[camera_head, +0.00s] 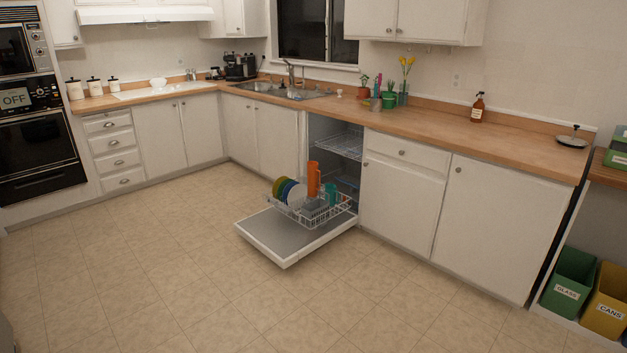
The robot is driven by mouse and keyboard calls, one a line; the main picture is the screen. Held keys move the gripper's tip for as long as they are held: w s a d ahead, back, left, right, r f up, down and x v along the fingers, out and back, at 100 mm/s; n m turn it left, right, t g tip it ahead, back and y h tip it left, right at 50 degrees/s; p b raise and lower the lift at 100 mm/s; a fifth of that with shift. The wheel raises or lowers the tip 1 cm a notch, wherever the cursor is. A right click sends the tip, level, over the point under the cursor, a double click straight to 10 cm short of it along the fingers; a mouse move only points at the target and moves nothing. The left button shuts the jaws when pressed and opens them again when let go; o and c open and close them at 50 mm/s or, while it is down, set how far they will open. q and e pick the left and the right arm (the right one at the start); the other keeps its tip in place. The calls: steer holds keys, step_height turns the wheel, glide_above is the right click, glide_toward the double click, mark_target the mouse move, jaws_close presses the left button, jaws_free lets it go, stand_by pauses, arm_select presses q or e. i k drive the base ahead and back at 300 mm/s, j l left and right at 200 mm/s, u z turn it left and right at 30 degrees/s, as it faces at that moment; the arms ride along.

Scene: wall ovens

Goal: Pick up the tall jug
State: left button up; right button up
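A tall orange jug (313,179) stands upright in the lower rack (318,216) of the open dishwasher, in the middle of the head view. Its lower part is partly hidden by the rack and the dishes. Several plates (288,191) stand on edge to its left. A teal cup (331,194) is to its right in the same rack. Neither of my grippers shows in the head view.
The dishwasher door (290,236) is folded down low over the floor, with the lower rack pulled out above it. The wooden counter (430,122) runs behind. Green (569,283) and yellow (606,305) bins stand at the right. The tiled floor (170,270) in front is clear.

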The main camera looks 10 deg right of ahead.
mark_target(312, 170)
steer(key=i+l+z, duration=0.15)
steer(key=i+z, duration=0.25)
steer(key=i, duration=0.75)
